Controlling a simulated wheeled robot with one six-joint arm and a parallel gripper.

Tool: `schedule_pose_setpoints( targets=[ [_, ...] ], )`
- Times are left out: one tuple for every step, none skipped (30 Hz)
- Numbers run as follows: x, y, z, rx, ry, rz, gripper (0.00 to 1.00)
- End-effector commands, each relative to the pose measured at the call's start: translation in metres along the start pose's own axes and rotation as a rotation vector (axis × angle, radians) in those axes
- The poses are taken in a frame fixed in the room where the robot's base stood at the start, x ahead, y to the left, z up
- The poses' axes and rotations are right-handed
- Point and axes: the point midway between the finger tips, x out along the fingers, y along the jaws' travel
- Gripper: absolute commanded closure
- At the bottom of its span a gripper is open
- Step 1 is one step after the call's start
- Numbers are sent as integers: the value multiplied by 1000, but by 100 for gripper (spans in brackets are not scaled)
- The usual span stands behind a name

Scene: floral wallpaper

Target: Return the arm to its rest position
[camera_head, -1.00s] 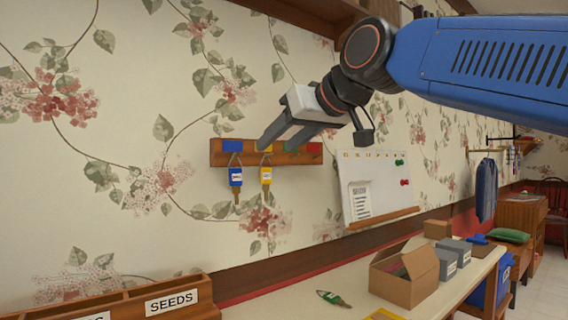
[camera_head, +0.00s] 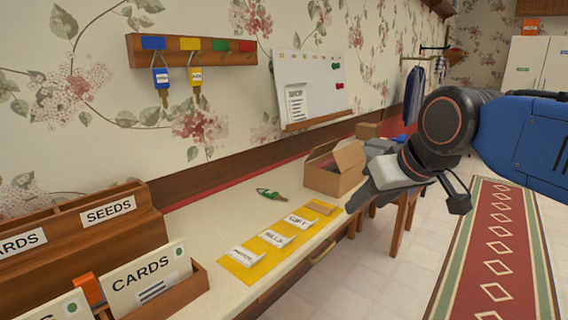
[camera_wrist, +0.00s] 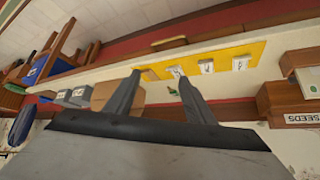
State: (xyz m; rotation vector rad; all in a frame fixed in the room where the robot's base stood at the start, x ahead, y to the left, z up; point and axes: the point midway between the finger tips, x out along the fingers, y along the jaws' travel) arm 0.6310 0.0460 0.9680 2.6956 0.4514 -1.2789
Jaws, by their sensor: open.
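My gripper (camera_head: 362,205) is at the right in the head view, in front of the table's edge and clear of the wall rack. In the wrist view my gripper (camera_wrist: 157,82) shows two spread fingers with nothing held between them. The wooden key rack (camera_head: 192,52) on the wall has blue, yellow, green and red labels. A blue-tagged key (camera_head: 161,77) hangs under the blue label and a yellow-tagged key (camera_head: 196,76) under the yellow one. A green-tagged key (camera_head: 269,194) lies on the table.
The table (camera_head: 222,206) bears a yellow mat (camera_head: 240,262) with white labelled pieces, an open cardboard box (camera_head: 335,172) and wooden SEEDS and CARDS holders (camera_head: 130,231). A whiteboard (camera_head: 310,88) hangs above. Open floor and a red runner (camera_head: 497,245) lie to the right.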

Motion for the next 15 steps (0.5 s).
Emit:
schedule_pose_setpoints(
  targets=[
    [6, 14, 29, 30, -29, 26, 51],
    [10, 21, 46, 47, -47, 40, 51],
    [14, 29, 69, 70, -71, 57, 51],
    [18, 35, 86, 87, -90, 70, 51],
    [21, 40, 104, 106, -108, 83, 51],
    [26, 46, 126, 128, -130, 99, 51],
    [29, 50, 143, 145, -147, 110, 51],
    [32, 54, 159, 161, -163, 121, 51],
    [36, 58, 179, 181, -184, 133, 51],
    [38, 60, 193, 195, -198, 142, 51],
    [40, 62, 205, 207, -211, 150, 51],
    [43, 64, 220, 223, -225, 159, 51],
    [45, 65, 230, 232, -236, 165, 51],
    [46, 66, 238, 241, -244, 170, 51],
    [48, 67, 247, 251, -253, 175, 51]
  ],
)
